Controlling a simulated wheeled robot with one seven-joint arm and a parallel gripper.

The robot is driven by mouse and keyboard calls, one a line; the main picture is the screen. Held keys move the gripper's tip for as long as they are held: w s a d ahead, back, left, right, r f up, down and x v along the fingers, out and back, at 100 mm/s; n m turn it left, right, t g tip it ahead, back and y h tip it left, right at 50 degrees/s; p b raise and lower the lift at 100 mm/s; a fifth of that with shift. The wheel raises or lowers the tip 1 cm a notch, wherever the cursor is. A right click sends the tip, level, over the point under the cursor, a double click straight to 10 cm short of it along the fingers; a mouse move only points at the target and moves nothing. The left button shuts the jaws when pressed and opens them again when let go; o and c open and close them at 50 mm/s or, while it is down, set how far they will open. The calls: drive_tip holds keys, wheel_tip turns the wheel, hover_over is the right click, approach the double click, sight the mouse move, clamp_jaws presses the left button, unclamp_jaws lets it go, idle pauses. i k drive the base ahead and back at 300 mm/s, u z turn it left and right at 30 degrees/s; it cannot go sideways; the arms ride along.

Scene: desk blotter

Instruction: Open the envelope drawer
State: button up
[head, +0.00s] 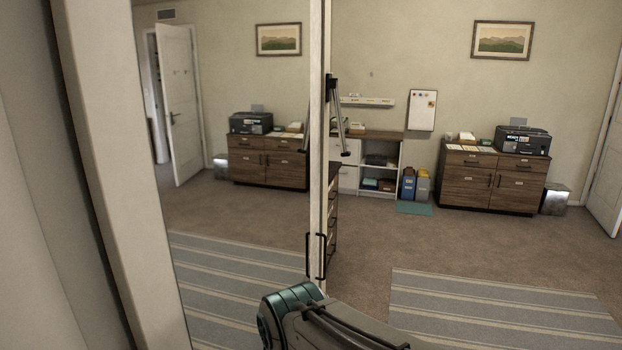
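No drawer can be made out as the envelope drawer; any labels are too small to read. A wooden cabinet (452,182) stands against the far wall at right, with two shallow upper drawers, small pale label plates and doors below; these drawers look shut. A dark-fronted drawer stack (333,212) shows as a narrow strip beside the mirror edge, mostly hidden. My arm enters at the bottom centre, far from the wooden cabinet. My gripper is not in view.
A tall mirrored panel (240,215) with a black handle (321,256) fills the left and reflects the room. A printer (522,139) sits on the cabinet. A metal bin (555,198) and binders (415,185) stand nearby. A striped rug (490,305) lies on open floor.

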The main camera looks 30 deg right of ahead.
sight(348, 175)
drive_tip(key=z, duration=0.3)
drive_tip(key=k, duration=0.35)
drive_tip(key=z, duration=1.2)
drive_tip(key=i, duration=1.6)
drive_tip(key=z, duration=0.2)
drive_tip(key=i, duration=4.65)
drive_tip(key=u, duration=0.35)
drive_tip(key=i, duration=1.6)
drive_tip(key=u, duration=0.95)
drive_tip(key=i, duration=1.8)
drive_tip(key=u, duration=0.65)
